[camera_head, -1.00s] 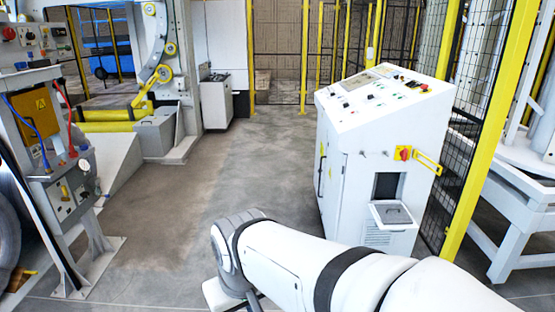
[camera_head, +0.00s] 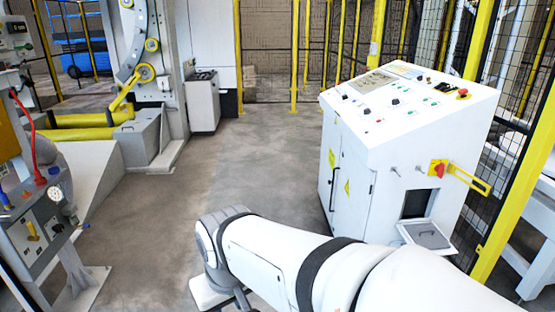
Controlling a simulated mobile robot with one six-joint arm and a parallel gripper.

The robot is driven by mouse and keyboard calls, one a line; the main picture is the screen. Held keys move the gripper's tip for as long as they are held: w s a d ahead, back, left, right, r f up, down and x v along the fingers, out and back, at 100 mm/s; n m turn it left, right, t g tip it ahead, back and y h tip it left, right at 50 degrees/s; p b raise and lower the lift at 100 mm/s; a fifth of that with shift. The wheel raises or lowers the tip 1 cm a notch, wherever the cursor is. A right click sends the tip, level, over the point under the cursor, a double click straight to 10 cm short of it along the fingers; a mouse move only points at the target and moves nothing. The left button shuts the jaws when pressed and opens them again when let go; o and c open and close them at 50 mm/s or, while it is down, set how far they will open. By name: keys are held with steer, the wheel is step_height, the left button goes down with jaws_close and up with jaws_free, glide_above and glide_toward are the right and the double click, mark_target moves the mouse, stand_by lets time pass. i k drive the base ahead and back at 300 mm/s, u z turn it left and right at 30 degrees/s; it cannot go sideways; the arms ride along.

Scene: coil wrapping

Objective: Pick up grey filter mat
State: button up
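I cannot make out a grey filter mat for certain. A small grey panel (camera_head: 428,236) lies on an opened white flap low on the front of the white control cabinet (camera_head: 358,150); I cannot tell if it is the mat. Above the flap is a dark square opening (camera_head: 414,204). My white arm reaches across the bottom of the view, left of and nearer than the flap. My gripper's fingers do not show.
A yellow-framed mesh fence (camera_head: 535,150) stands close on the cabinet's right. Grey machinery (camera_head: 48,215) is at the left. A small white cabinet (camera_head: 203,103) stands at the back. The concrete floor (camera_head: 235,160) between them is clear.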

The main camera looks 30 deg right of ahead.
mark_target(426, 236)
steer(key=z, duration=0.15)
steer(key=i, duration=0.3)
steer(key=z, duration=1.85)
steer(key=i, duration=0.95)
steer(key=z, duration=0.6)
steer(key=k, duration=0.6)
steer(key=z, duration=0.4)
steer(key=i, duration=0.8)
steer(key=z, duration=0.2)
